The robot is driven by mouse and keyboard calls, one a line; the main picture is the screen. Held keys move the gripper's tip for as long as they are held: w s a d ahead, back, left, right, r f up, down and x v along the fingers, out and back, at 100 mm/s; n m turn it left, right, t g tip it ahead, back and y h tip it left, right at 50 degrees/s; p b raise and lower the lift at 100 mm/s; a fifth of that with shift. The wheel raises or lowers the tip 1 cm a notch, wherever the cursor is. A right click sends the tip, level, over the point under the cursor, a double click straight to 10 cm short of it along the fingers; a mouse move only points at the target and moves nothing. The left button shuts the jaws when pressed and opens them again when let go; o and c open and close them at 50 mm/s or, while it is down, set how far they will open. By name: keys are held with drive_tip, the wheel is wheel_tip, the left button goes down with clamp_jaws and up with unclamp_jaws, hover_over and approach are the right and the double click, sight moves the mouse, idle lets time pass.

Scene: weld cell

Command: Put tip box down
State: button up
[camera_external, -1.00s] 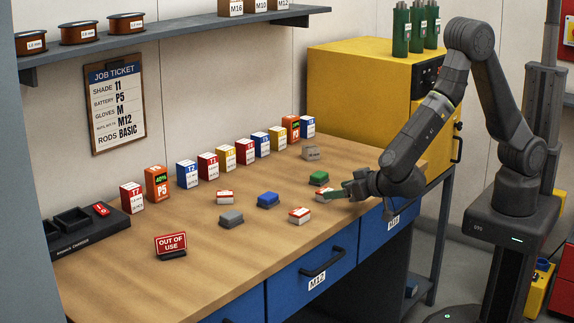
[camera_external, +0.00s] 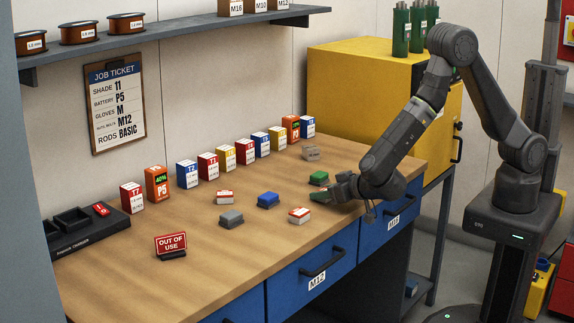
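My gripper (camera_external: 340,190) is low over the front right of the wooden bench (camera_external: 215,260), close to its front edge above the blue drawers. A small patch of green shows at the fingertips, too small to tell whether it is a finger or a held box. The fingers are mostly hidden by the wrist, so open or shut is unclear. Upright labelled boxes stand in a row at the back, among them a red T7 box (camera_external: 132,198), a blue T2 box (camera_external: 187,175) and a red T3 box (camera_external: 208,167). I cannot tell which is the task's tip box.
An "out of use" sign (camera_external: 171,244) and a charger (camera_external: 85,230) are at left. The front left of the bench is clear.

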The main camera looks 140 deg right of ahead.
drive_tip(key=shift+c, duration=0.5)
wheel_tip(320, 180, up, 10)
drive_tip(key=shift+r, duration=0.1)
drive_tip(key=w+a+f+n+t+y, duration=0.2)
drive_tip(key=w+a+f+n+t, duration=0.15)
drive_tip(key=a, duration=0.55)
drive_tip(key=w+a+f+n+t+y, duration=0.3)
drive_tip(key=w+a+n+t, duration=0.2)
drive_tip(key=a, duration=0.5)
drive_tip(key=w+a+f+n+t+y, duration=0.2)
drive_tip(key=w+a+f+n+t, duration=0.15)
drive_tip(key=a, duration=0.55)
drive_tip(key=a+f+n+t+y, duration=0.1)
drive_tip(key=a+f+n+y, duration=0.15)
drive_tip(key=a, duration=0.45)
drive_tip(key=a+f+n+y, duration=0.1)
drive_tip(key=a+n+y, duration=0.3)
drive_tip(key=a, duration=0.4)
drive_tip(key=s+f, duration=0.5)
drive_tip(key=f, duration=0.1)
drive_tip(key=shift+t, duration=0.3)
drive_tip(key=shift+m, duration=0.25)
